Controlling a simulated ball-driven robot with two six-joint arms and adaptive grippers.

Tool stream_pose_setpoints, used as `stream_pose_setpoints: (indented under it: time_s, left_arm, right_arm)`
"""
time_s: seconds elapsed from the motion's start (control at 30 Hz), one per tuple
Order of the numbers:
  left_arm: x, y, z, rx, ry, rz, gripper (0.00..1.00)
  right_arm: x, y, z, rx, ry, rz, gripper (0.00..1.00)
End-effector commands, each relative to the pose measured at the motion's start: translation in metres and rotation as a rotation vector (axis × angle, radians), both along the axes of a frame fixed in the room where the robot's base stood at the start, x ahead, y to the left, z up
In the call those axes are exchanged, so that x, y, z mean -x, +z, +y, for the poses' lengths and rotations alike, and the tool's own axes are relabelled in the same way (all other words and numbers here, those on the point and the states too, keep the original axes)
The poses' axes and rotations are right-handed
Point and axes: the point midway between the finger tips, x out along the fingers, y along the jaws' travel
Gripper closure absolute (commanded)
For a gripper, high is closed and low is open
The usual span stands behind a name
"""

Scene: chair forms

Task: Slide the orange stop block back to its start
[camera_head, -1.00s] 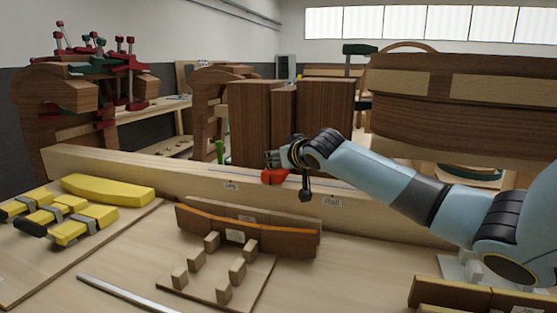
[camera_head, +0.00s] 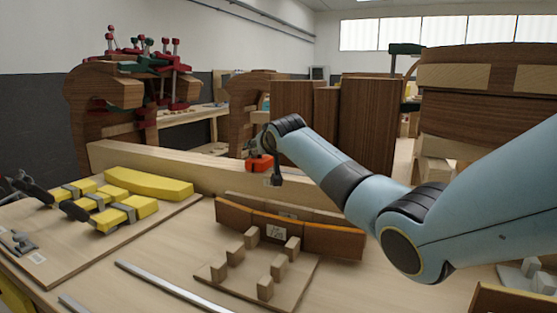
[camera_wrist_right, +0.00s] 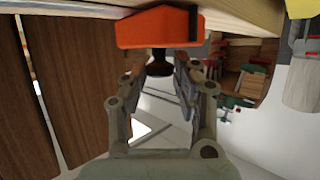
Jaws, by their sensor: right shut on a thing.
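The orange stop block (camera_head: 260,164) sits at the top edge of the long pale wooden rail (camera_head: 180,172). In the right wrist view the block (camera_wrist_right: 158,28) fills the top middle, with a dark knob (camera_wrist_right: 159,64) under it. My right gripper (camera_head: 257,150) is at the block, its arm reaching in from the right. In the wrist view its fingers (camera_wrist_right: 160,75) stand on both sides of the knob, shut on it. The forearm and wrist hide part of the rail to the right of the block. My left gripper is not in view.
A curved brown form with small wooden blocks (camera_head: 250,238) stands in front of the rail. Tall dark wooden panels (camera_head: 365,125) stand behind the rail. A metal bar (camera_head: 170,288) lies near the front.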

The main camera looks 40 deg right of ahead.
Motion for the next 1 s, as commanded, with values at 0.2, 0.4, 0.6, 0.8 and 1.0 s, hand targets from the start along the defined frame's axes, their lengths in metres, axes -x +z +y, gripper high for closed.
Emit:
stream_pose_setpoints:
  time_s: [0.2, 0.4, 0.6, 0.8, 1.0]
  left_arm:
    - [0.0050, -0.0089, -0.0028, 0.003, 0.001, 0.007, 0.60]
    - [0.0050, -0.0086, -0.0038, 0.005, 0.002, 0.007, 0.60]
    - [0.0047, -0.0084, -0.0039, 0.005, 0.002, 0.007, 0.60]
    - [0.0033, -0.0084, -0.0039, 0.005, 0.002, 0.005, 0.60]
    - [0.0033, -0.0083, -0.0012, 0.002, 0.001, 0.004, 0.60]
  right_arm:
    - [-0.0143, 0.0006, 0.0074, -0.001, 0.000, -0.004, 1.00]
    - [-0.0154, 0.0023, 0.0082, -0.002, 0.001, -0.006, 1.00]
    - [-0.0155, 0.0029, 0.0084, -0.003, 0.001, -0.007, 0.64]
    - [-0.0149, 0.0017, 0.0079, -0.001, 0.000, -0.004, 0.50]
    - [-0.0137, 0.0015, 0.0077, -0.001, -0.001, -0.002, 0.50]
